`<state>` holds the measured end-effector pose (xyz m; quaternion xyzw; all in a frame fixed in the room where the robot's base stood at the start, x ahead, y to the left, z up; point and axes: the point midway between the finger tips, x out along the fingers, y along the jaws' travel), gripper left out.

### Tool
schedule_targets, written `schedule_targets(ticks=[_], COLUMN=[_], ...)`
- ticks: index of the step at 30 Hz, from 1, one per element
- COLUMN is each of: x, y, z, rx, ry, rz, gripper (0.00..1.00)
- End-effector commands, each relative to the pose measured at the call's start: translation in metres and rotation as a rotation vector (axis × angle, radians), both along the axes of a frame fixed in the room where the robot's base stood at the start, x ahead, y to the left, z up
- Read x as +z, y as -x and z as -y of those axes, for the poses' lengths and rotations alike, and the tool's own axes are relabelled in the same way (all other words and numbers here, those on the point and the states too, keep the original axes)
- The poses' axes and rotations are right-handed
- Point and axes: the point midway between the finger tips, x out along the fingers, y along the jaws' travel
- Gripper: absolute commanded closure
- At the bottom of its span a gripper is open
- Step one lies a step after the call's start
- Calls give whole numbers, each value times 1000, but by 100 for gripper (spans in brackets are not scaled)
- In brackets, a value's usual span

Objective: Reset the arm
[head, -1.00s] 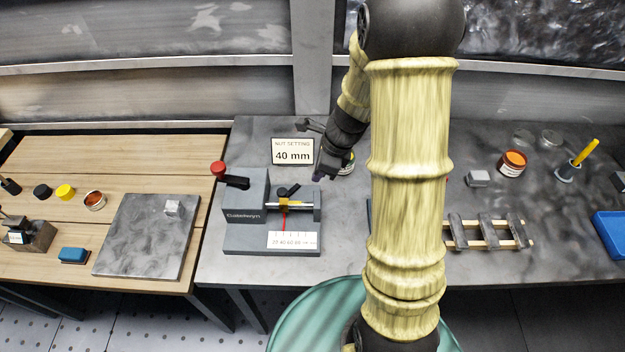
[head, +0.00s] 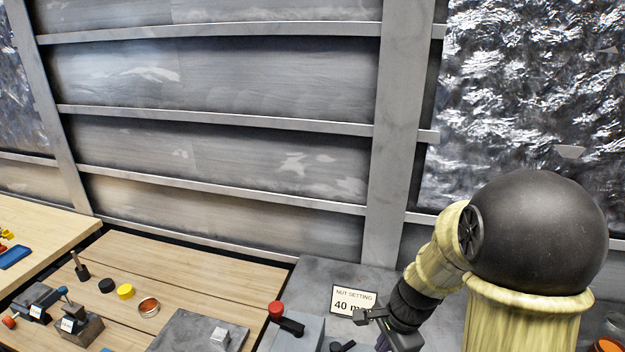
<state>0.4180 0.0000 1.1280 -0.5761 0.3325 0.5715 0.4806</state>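My gripper (head: 388,343) is at the bottom of the head view, at the end of my yellow and black arm. It hangs over the grey bench, just in front of the "NUT SETTING 40 mm" sign (head: 352,299), and covers part of it. Its lower end is at the picture's bottom edge, so whether the fingers are apart does not show clearly. I see nothing held in it. The grey fixture (head: 298,333) with a red knob (head: 276,309) is to its left, largely cut off.
On the wooden bench at left are a grey plate (head: 188,335) with a small metal block (head: 219,336), a yellow cap (head: 125,291), a black cap (head: 106,285) and an orange-filled tin (head: 149,307). A panelled wall (head: 230,165) stands behind; the space before it is clear.

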Motion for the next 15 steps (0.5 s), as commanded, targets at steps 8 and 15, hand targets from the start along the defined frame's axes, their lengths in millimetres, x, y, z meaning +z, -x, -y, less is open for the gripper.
schedule_targets(ticks=[8,15], x=[30,39], y=[52,70], z=[-2,0], rx=[832,1194], ry=[253,365], rz=[151,194], gripper=[100,100])
